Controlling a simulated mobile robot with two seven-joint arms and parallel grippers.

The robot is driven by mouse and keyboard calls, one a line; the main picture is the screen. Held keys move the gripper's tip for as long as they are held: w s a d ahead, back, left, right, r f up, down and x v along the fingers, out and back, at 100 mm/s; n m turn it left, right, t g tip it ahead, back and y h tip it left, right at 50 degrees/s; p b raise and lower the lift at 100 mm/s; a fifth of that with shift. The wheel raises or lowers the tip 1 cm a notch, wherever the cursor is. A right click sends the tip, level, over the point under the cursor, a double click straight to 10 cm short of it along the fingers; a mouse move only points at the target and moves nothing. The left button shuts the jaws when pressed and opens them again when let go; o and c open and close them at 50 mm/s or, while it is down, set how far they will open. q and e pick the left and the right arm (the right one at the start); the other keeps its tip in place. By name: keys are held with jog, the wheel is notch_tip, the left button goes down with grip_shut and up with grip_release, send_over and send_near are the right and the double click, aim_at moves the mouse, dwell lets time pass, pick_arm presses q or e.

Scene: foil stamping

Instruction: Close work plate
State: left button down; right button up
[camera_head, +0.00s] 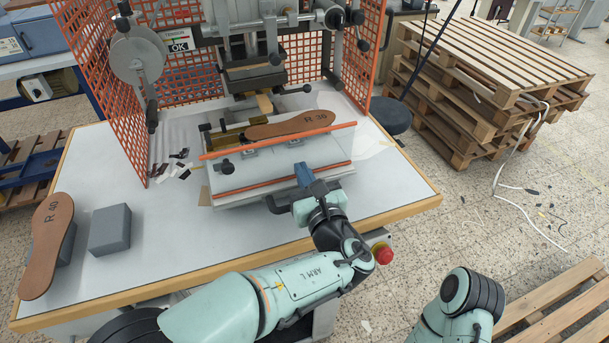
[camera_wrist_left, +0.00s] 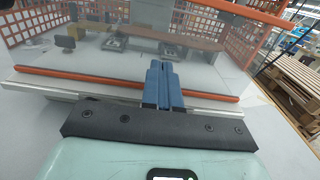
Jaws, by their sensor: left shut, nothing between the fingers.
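The work plate (camera_head: 240,176) is a pale, flat panel with orange strips along its edges, at the front of the stamping press (camera_head: 255,45). It also shows in the left wrist view (camera_wrist_left: 110,62), where it looks see-through. A brown insole marked R with a number (camera_head: 290,125) lies just behind its rear orange strip. My left gripper (camera_head: 304,174) has its blue fingers together and empty, at the plate's front right part near the front strip. In the left wrist view the shut fingers (camera_wrist_left: 163,78) overlap the orange strip; contact is unclear. My right gripper is out of view.
An orange mesh guard (camera_head: 105,70) stands left of the press. A grey block (camera_head: 110,230) and an insole marked R 40 (camera_head: 45,245) are on the left of the table (camera_head: 195,240). A red button (camera_head: 382,253) is at the front edge. Pallets (camera_head: 480,75) are stacked right.

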pick_arm(q)
jog(key=p+x, duration=0.2)
jog(key=x, duration=0.7)
jog(key=shift+a, duration=0.1)
jog(key=shift+a+r, duration=0.1)
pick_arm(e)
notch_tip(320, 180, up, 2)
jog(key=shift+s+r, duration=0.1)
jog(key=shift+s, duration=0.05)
pick_arm(q)
jog(key=shift+r, duration=0.1)
